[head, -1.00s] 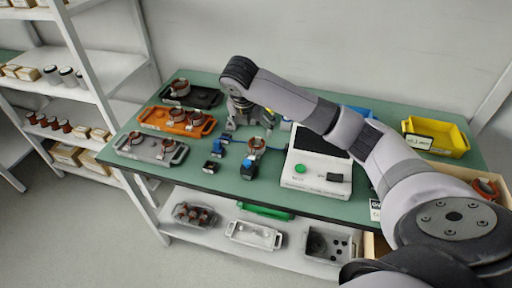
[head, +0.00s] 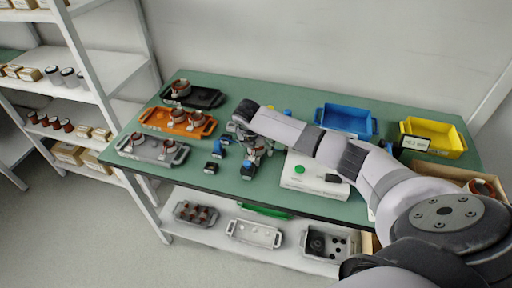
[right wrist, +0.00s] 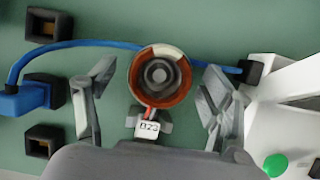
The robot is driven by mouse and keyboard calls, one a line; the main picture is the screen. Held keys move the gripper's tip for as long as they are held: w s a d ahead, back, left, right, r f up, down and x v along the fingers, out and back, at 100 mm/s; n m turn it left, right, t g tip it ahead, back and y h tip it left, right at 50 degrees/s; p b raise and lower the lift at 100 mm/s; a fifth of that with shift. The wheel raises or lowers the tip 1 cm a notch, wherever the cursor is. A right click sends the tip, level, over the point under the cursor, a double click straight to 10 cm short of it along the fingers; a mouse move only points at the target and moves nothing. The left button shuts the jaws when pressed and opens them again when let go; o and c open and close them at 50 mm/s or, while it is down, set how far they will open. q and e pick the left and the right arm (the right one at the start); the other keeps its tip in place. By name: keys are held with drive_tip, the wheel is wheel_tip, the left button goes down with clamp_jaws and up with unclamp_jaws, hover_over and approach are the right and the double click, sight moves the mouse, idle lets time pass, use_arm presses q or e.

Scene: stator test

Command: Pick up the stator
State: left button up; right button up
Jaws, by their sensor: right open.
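The stator (right wrist: 160,76) is a copper-brown ring with a pale segment and a dark round centre, seen from above in the right wrist view. My right gripper (right wrist: 158,95) is open, with one finger on each side of the stator and a gap to both. In the head view my right gripper (head: 255,150) hangs over the middle of the green table and mostly hides this stator. My left gripper is not in view.
A white tester with a green button (head: 299,169) stands close right of the gripper. A blue cable (right wrist: 100,43) runs behind the stator. Orange (head: 155,118), grey (head: 128,146) and black (head: 211,97) trays stand left; blue (head: 345,119) and yellow (head: 435,132) bins stand right.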

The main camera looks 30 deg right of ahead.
drive_tip(key=shift+w+f, duration=0.1)
drive_tip(key=shift+f, duration=0.15)
drive_tip(key=shift+c, duration=0.5)
drive_tip(key=shift+d+r, duration=0.1)
drive_tip(key=c, duration=1.5)
